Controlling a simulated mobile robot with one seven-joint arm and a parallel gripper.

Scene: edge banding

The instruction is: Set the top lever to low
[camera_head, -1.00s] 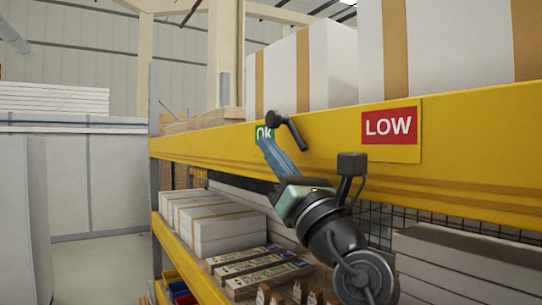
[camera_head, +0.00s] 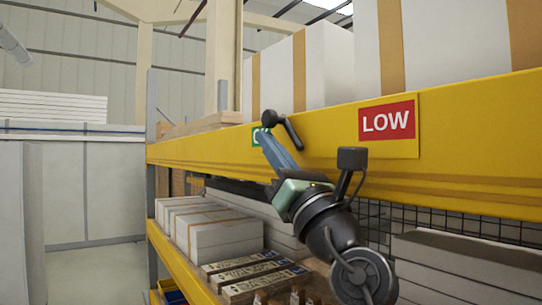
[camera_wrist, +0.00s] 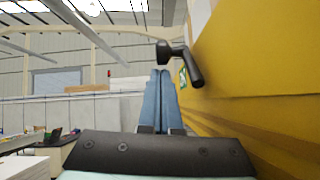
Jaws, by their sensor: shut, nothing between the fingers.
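The top lever (camera_head: 283,126) is a black rod with a knob at its upper left end, on the yellow shelf beam (camera_head: 335,165). It slants down to the right, close to the green OK sign (camera_head: 256,136) and left of the red LOW sign (camera_head: 387,122). My gripper (camera_head: 262,136) has its blue fingers shut and empty, just below the lever and overlapping the green sign in the head view. In the wrist view the lever (camera_wrist: 185,65) stands above and right of the fingertips (camera_wrist: 161,73). Contact with the lever cannot be told.
White boxes with tan straps (camera_head: 310,70) stand on the shelf above the beam. Wire mesh (camera_head: 375,222) backs the lower shelf. The aisle to the left is open.

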